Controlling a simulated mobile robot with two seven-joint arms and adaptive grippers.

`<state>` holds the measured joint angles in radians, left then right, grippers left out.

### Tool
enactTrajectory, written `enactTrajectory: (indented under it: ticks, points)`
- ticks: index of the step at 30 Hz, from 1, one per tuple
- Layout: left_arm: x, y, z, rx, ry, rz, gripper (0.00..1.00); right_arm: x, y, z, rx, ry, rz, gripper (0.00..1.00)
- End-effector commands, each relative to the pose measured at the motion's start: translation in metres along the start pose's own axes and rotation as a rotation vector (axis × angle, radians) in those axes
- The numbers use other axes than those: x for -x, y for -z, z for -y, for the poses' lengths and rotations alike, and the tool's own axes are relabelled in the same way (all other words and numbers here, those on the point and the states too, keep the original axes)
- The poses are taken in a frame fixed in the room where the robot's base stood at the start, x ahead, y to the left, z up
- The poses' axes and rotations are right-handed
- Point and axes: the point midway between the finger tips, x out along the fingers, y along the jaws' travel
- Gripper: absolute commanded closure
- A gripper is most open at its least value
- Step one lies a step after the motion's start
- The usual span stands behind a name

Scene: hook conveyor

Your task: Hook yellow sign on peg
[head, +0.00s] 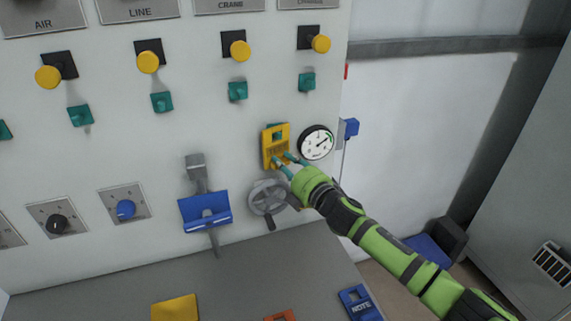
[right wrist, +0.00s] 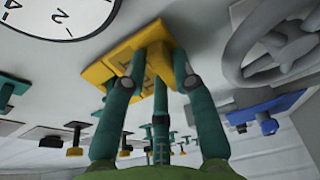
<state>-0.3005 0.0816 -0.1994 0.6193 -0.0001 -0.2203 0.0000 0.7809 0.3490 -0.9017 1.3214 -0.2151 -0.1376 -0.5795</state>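The yellow sign (head: 275,146) is upright against the grey panel, just left of the round gauge. Something teal shows in its upper opening, likely a peg; I cannot tell whether it passes fully through. My right gripper (head: 284,161) is at the sign's lower part, its teal fingers closed about it. In the right wrist view the yellow sign (right wrist: 118,68) lies between and behind the fingertips (right wrist: 158,55), which partly hide it. My left gripper is not in view.
The gauge (head: 316,142) is right of the sign, and a grey handwheel (head: 267,197) is just below. A blue bracket (head: 205,211) is lower left. Teal pegs (head: 237,91) and yellow knobs (head: 240,51) stick out above. A blue NOTE sign (head: 360,303) lies on the ledge.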

Motion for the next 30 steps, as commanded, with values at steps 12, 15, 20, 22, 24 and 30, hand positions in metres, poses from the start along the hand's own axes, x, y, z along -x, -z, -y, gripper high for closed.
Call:
enactTrajectory:
  ticks: [12, 15, 20, 22, 24, 30]
  points:
    - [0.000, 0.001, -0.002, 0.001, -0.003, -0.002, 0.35, 0.002, 0.000, 0.000, 0.000, 0.000, 0.000, 0.49]
    - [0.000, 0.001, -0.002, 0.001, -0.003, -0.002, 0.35, 0.008, 0.000, 0.001, 0.000, 0.000, 0.000, 0.49]
    - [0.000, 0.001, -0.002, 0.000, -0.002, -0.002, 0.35, 0.031, -0.001, 0.001, 0.000, 0.001, 0.000, 0.49]
    - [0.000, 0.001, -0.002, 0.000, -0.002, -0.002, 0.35, 0.044, -0.001, 0.001, 0.000, 0.001, 0.001, 0.49]
    - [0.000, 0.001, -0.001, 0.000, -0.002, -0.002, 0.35, 0.059, -0.001, 0.001, 0.000, 0.002, 0.000, 0.49]
    - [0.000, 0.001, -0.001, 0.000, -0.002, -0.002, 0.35, 0.095, 0.000, 0.001, 0.000, 0.002, 0.000, 0.49]
